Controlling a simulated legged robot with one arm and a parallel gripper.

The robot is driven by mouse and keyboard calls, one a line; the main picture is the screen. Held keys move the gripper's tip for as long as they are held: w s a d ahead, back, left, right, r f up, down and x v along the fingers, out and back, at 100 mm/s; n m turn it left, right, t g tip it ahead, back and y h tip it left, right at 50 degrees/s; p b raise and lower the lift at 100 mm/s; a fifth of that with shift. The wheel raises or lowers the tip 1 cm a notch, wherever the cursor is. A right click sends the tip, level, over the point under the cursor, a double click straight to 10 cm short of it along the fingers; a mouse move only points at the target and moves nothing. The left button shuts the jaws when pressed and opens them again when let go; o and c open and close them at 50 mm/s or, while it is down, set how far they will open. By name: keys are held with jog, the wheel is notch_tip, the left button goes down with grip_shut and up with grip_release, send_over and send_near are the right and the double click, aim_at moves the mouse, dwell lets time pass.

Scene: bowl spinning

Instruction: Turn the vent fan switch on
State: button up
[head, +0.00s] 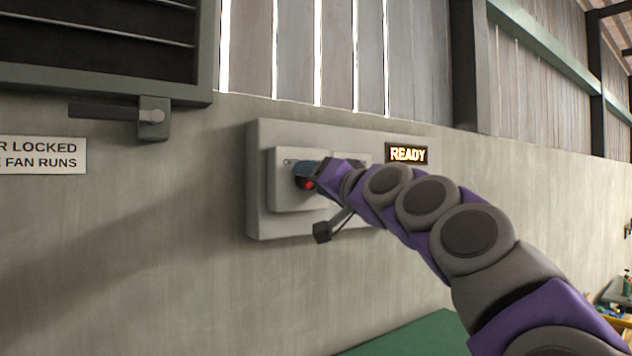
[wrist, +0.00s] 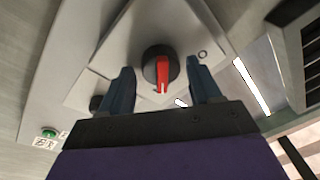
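The switch is a black round knob with a red pointer bar (wrist: 162,72) on a pale grey plate, seen close up in the wrist view. In the head view only a bit of its red (head: 309,184) shows below my gripper. My gripper (wrist: 160,68) is open, one finger on each side of the knob, with a visible gap to it on both sides in the wrist view. In the head view my gripper (head: 307,170) is at the plate (head: 284,199) and hides most of the knob.
The plate sits on a larger grey wall panel (head: 262,222). A lit READY sign (head: 407,154) is at its right. A dark vent (head: 100,45) with a handle (head: 105,112) is upper left, above a LOCKED / FAN RUNS notice (head: 40,155). A green button (wrist: 49,134) shows lower left.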

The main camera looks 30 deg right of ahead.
jog(key=shift+o, duration=0.5)
jog(key=shift+s, duration=0.1)
jog(key=s+d+f+b, duration=0.2)
jog(key=s+b, duration=0.1)
jog(key=s, duration=1.4)
jog(key=shift+d+f, duration=0.2)
jog(key=shift+d, duration=0.05)
